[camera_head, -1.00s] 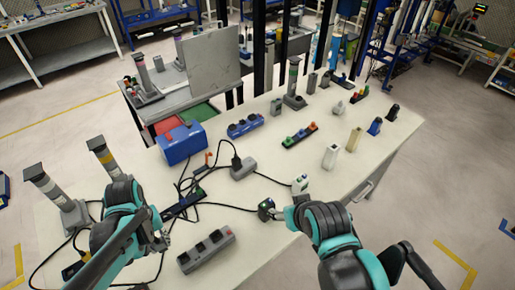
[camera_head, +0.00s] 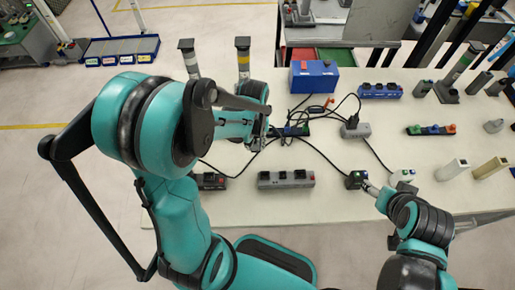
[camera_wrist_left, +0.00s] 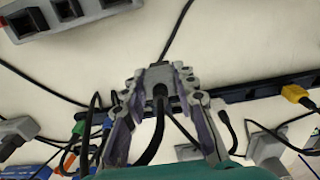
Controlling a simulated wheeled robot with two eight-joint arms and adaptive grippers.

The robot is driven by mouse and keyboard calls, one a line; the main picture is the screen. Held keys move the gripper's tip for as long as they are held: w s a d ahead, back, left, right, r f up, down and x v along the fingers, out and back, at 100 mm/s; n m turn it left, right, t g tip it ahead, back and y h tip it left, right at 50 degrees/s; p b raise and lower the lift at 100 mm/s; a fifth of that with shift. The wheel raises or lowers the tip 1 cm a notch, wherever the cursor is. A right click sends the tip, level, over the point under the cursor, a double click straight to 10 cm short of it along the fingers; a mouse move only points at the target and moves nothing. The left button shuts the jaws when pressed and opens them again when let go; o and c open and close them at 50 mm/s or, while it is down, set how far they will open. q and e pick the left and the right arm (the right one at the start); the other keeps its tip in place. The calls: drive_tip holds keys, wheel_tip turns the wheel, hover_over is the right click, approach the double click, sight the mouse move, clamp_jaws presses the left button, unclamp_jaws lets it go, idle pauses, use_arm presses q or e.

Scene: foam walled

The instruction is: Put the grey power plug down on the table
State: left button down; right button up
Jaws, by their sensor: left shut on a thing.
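The grey power plug (camera_wrist_left: 157,76) shows in the left wrist view between the two fingers, with a thick black cable running from it. My left gripper (camera_wrist_left: 160,95) is shut on it. In the head view my left gripper (camera_head: 262,138) is over the left part of the pale table (camera_head: 335,212), and the plug is too small or hidden to make out there. The gap between plug and table top cannot be judged. My right gripper (camera_head: 371,188) is beside a small black block (camera_head: 355,179) at the table's front; whether its fingers are closed is unclear.
Black cables cross the table around a grey socket (camera_head: 355,130) and a dark power strip (camera_head: 290,131). A grey socket strip (camera_head: 286,179) lies near the front edge. A blue box (camera_head: 314,77) and two posts stand at the back. Bare table shows right of the strip.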

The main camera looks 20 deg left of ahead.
use_arm(q)
drive_tip(key=shift+w+a+f, duration=0.1)
drive_tip(key=shift+w+f, duration=0.45)
drive_tip(key=shift+w, duration=0.35)
drive_tip(key=shift+w+f, duration=0.1)
drive_tip(key=shift+f, duration=0.1)
wheel_tip(320, 180, down, 4)
drive_tip(key=shift+r+b, duration=0.15)
drive_tip(key=shift+b, duration=0.95)
drive_tip(key=c, duration=1.2)
unclamp_jaws()
